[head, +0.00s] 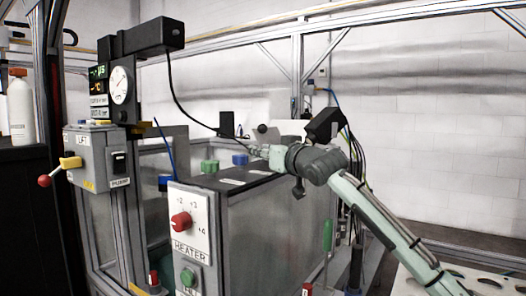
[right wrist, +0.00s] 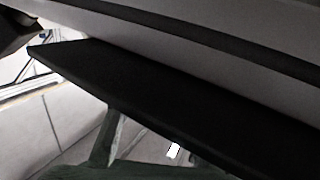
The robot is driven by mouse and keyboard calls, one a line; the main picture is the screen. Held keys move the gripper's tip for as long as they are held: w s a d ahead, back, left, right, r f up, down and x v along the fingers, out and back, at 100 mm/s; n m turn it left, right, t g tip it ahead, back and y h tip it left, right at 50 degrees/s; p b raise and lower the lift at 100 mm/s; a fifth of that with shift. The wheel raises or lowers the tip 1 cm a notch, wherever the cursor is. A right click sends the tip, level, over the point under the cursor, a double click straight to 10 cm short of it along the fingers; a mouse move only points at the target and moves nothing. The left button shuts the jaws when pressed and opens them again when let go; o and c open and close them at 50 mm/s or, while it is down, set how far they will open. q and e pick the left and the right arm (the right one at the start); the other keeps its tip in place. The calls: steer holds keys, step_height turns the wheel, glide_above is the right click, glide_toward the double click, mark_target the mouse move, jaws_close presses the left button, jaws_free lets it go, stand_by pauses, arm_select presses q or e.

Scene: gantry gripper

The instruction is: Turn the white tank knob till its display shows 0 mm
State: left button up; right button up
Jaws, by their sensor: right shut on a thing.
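My right gripper (head: 254,150) reaches in from the right to the far end of the tank top, just beyond a blue knob (head: 240,159). It is shut on what appears to be the white tank knob, which the gripper hides. I cannot make out the knob's display in either view. In the right wrist view a broad dark bar fills the middle and hides the fingertips. My left gripper is not in view.
In front are the heater panel (head: 188,222) with a red dial (head: 181,222) and the lift box (head: 98,157) with a red-ended lever. A black cable hangs behind the gripper.

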steer(key=shift+a+f, duration=0.1)
steer(key=o, duration=1.2)
step_height(320, 180, up, 10)
steer(key=shift+r, duration=0.1)
